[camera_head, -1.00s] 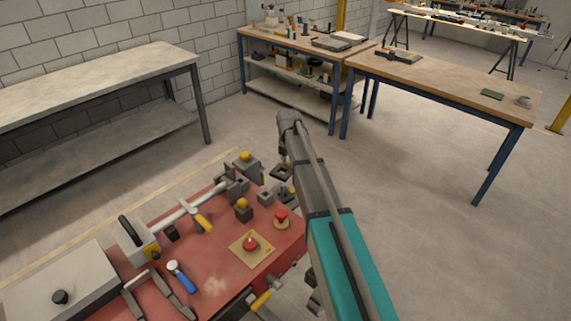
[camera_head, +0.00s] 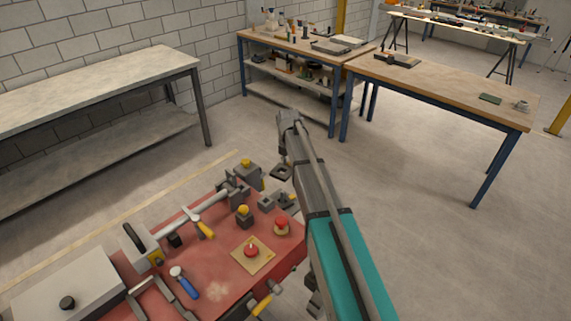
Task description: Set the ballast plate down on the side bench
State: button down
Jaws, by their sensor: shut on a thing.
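My arm reaches up from the lower right, and its wrist bends down at the middle of the view. My gripper (camera_head: 283,168) is below that bend, small and partly covered by the arm, shut on a dark squarish piece that I take for the ballast plate (camera_head: 281,173). It hangs just past the far right corner of the red tool-covered top. A grey-topped bench (camera_head: 110,85) with a lower shelf stands at the left. A wooden bench (camera_head: 440,85) with blue legs stands at the right. The picture does not mark which is the side bench.
The red top (camera_head: 215,265) in front carries knobs, clamps, a blue-handled tool (camera_head: 186,283) and a red button (camera_head: 252,249). The grey bench's top looks bare. The wooden bench holds a few small items at its ends. A cluttered shelf bench (camera_head: 300,50) stands behind. Open floor lies between.

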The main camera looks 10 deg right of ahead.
jog(key=shift+r+p, duration=0.75)
jog(key=shift+r, duration=0.15)
dwell(0.6)
